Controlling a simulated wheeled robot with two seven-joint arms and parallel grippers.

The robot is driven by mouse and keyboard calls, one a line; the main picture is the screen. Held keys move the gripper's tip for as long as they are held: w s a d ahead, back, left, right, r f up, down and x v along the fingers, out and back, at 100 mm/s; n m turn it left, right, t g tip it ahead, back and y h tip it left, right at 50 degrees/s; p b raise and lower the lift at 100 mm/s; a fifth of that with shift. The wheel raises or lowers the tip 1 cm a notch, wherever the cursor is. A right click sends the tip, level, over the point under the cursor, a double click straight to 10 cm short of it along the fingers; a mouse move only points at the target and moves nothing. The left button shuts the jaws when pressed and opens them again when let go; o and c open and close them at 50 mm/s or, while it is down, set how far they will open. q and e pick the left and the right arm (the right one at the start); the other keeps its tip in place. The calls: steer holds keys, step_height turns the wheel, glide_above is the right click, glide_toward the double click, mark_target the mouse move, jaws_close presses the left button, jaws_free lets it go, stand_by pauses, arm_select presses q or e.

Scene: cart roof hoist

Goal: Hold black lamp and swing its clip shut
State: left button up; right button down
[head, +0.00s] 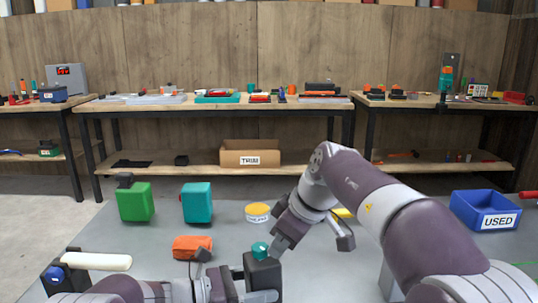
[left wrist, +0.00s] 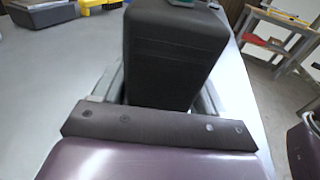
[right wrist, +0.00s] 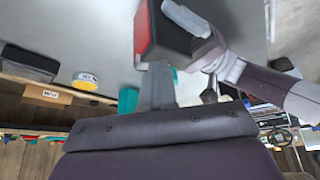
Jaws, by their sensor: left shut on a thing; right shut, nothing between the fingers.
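The black lamp (head: 263,272) is at the lower middle of the head view, with a teal piece (head: 260,250) on top that may be its clip. My left gripper (head: 262,294) is shut on the lamp. The lamp's dark body (left wrist: 172,50) fills the upper middle of the left wrist view, between the fingers. In the right wrist view the lamp (right wrist: 170,40) shows a red face. My right gripper (head: 274,252) is shut and empty, its fingertips (right wrist: 157,68) right by the lamp's top and teal piece. I cannot tell whether they touch, or how the clip stands.
On the grey surface are a green canister (head: 135,203), a teal canister (head: 197,204), an orange item (head: 192,247) and a yellow roll (head: 258,212). A blue USED bin (head: 484,212) stands at right. Benches with tools line the back wall; a TRIM box (head: 250,153) sits on the lower shelf.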

steer(key=shift+s+a, duration=0.25)
steer(key=shift+s, duration=0.05)
stand_by(0.4)
steer(key=shift+s+d+r, duration=0.15)
steer(key=shift+s+d, duration=0.05)
steer(key=shift+d, duration=0.1)
step_height(320, 180, up, 6)
steer(key=shift+f, duration=0.1)
steer(key=shift+w+f, duration=0.25)
steer(key=shift+f, duration=1.3)
steer(key=shift+w+f, duration=0.2)
steer(key=shift+f, duration=1.3)
steer(key=shift+w+a, duration=0.1)
steer(key=shift+a, duration=0.05)
